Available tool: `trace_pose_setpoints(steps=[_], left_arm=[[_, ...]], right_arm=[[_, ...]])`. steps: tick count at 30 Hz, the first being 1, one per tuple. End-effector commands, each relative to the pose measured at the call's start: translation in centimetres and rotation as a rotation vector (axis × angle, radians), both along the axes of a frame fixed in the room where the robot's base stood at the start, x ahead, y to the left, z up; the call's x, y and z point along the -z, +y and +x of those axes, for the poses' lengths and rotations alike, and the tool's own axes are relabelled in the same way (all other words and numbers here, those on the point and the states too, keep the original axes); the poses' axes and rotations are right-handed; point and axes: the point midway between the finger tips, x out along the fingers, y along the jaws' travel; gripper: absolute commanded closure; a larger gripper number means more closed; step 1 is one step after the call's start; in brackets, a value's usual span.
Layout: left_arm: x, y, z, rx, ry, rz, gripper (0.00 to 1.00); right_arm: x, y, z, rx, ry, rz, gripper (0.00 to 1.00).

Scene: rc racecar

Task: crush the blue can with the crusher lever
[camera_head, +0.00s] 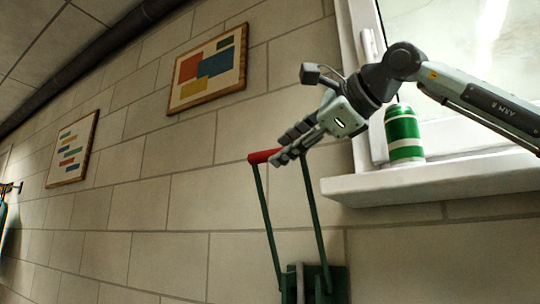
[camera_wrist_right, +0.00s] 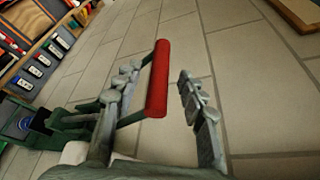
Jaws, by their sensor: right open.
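The crusher's red lever handle (camera_head: 259,156) sits atop two green lever arms (camera_head: 266,222), raised above the green crusher body (camera_head: 318,284) on the wall. My right gripper (camera_head: 280,155) is at the handle's right end in the head view. In the right wrist view, the open fingers of my right gripper (camera_wrist_right: 160,76) lie on either side of the red handle (camera_wrist_right: 159,82), with a gap to the right finger. A small blue round patch (camera_wrist_right: 25,124) shows in the green crusher body (camera_wrist_right: 30,118); I cannot tell whether it is the blue can. My left gripper is out of view.
A green and white can (camera_head: 404,133) stands on the white windowsill (camera_head: 430,184), close below my right arm. Two framed pictures (camera_head: 208,70) hang on the block wall. The wrist view shows a tool board (camera_wrist_right: 40,45) at upper left.

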Motion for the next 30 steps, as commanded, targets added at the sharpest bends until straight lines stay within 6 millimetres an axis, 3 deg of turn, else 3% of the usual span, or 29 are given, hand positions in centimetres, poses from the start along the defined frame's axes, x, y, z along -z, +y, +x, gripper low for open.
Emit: trace_pose_setpoints(steps=[9, 19, 28, 30], left_arm=[[1.2, 0.1, 0.4, 0.002, 0.011, -0.003, 0.36], [1.3, 0.0, 0.5, 0.004, 0.009, -0.004, 0.36], [1.3, 0.0, 0.6, 0.005, 0.008, -0.005, 0.36], [1.3, 0.0, 0.6, 0.005, 0.007, -0.004, 0.36]], right_arm=[[0.8, 2.6, 2.9, -0.001, 0.001, 0.0, 0.59], [0.9, 2.8, 3.2, 0.0, 0.0, 0.0, 0.6], [0.9, 2.8, 3.2, -0.001, 0.0, 0.0, 0.98], [0.9, 2.8, 3.2, -0.001, 0.0, 0.0, 1.0]])
